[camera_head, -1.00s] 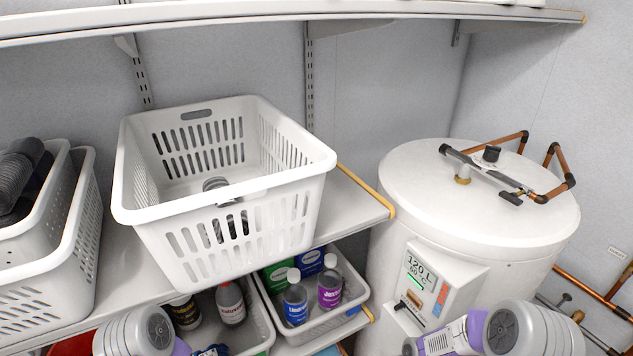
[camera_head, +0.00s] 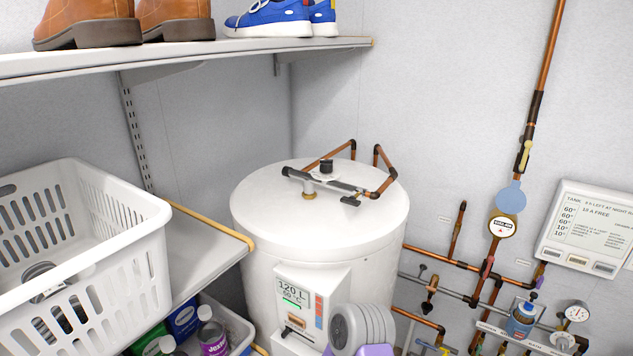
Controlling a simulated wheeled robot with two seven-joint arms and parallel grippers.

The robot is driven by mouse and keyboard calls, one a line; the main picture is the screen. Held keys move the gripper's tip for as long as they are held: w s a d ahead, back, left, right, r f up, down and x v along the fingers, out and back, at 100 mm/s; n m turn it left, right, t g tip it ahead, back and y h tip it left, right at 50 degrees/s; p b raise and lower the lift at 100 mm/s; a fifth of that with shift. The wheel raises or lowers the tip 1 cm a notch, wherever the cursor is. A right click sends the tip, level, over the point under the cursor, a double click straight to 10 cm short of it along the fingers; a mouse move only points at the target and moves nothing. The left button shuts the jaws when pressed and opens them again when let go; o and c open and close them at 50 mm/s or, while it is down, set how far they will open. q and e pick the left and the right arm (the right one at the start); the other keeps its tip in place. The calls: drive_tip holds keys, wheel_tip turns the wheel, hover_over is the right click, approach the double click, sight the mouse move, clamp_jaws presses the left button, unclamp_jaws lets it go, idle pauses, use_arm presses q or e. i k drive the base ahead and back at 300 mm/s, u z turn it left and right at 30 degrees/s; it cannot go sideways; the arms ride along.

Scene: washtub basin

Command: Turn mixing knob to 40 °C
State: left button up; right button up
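The white water tank (camera_head: 322,235) stands in the middle, with a panel on its front reading 120 L and 60 °C. A black knob (camera_head: 327,167) sits upright on the dark bar (camera_head: 310,180) across the tank's top. A smaller black handle (camera_head: 351,201) is at the bar's right end. I cannot tell which of these is the mixing knob, and no 40 °C mark is readable. A grey and purple part of my arm shows at the bottom middle, in front of the tank. Neither gripper shows.
A white basket (camera_head: 120,240) stands on the shelf at left, with bottles below. Shoes sit on the upper shelf (camera_head: 200,58). Copper pipes, a round gauge (camera_head: 577,311), a blue canister (camera_head: 522,318) and a wall panel (camera_head: 592,228) are at right.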

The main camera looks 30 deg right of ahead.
sight(326, 165)
drive_tip(key=k, duration=0.5)
drive_tip(key=z, duration=2.3)
drive_tip(key=i, duration=1.45)
drive_tip(key=u, duration=2.1)
